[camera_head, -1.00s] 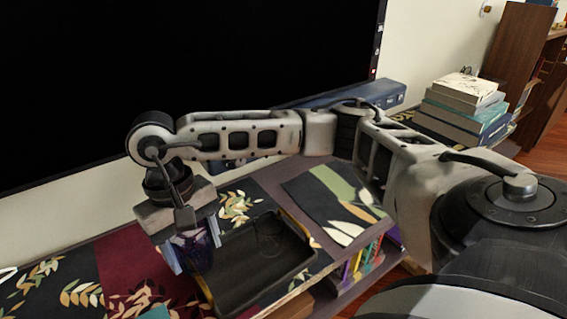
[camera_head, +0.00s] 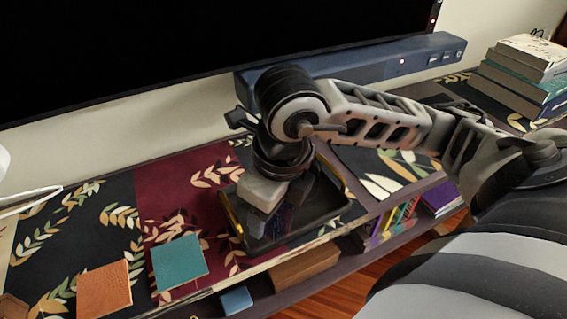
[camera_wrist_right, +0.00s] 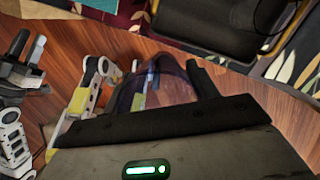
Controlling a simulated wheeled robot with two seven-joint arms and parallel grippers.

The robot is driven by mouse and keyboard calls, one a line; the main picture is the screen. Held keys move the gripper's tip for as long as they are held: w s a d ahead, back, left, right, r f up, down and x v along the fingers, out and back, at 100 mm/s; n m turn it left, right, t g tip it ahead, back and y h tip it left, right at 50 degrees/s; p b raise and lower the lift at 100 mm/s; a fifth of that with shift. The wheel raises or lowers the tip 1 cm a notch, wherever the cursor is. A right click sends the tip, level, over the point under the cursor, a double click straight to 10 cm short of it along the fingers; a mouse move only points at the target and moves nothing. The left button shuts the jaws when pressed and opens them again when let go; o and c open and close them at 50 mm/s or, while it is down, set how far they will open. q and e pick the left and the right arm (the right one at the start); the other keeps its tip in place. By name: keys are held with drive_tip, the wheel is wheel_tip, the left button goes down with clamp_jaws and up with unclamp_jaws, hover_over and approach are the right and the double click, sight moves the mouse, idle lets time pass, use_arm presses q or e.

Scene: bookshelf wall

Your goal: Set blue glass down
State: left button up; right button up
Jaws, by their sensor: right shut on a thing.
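My right gripper (camera_head: 274,214) points down over the black tray (camera_head: 325,208) in the head view. It is shut on the blue glass (camera_head: 287,213), a see-through bluish-purple glass partly hidden by my wrist. The right wrist view shows the glass (camera_wrist_right: 152,88) between the two fingers. The tray (camera_wrist_right: 215,22) shows in that view beyond the fingers. I cannot tell whether the glass touches the tray. My left gripper is not in the head view.
A teal square (camera_head: 179,262) and an orange square (camera_head: 104,289) lie on the patterned top to the left. A blue box-like bar (camera_head: 400,62) lies behind my arm, below the black screen (camera_head: 180,60). Stacked books (camera_head: 525,75) stand at right.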

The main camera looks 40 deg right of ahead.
drive_tip(key=m, duration=0.3)
drive_tip(key=s+m, duration=0.1)
drive_tip(key=m, duration=0.1)
drive_tip(key=shift+d+h, duration=0.25)
drive_tip(key=shift+h, duration=0.15)
drive_tip(key=shift+s+d+m, duration=0.1)
drive_tip(key=shift+m, duration=0.2)
drive_tip(key=shift+w+d+f+b, duration=0.1)
drive_tip(key=shift+w+f+b, duration=0.1)
drive_tip(key=shift+b, duration=0.2)
drive_tip(key=w+d+f, duration=0.1)
drive_tip(key=w+f, duration=0.2)
drive_tip(key=w, duration=0.1)
drive_tip(key=w+d+f+b, duration=0.1)
drive_tip(key=w+d+f, duration=0.1)
drive_tip(key=w+f, duration=0.1)
drive_tip(key=w+d+f, duration=0.1)
drive_tip(key=w+f, duration=0.1)
drive_tip(key=w, duration=0.3)
drive_tip(key=shift+d+f+b, duration=0.3)
drive_tip(key=shift+f+b, duration=0.1)
drive_tip(key=shift+w+d+f, duration=0.2)
drive_tip(key=shift+w+f, duration=0.15)
drive_tip(key=shift+f, duration=0.15)
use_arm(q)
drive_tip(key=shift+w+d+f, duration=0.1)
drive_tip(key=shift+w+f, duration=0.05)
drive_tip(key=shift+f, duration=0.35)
use_arm(e)
drive_tip(key=shift+f, duration=1.4)
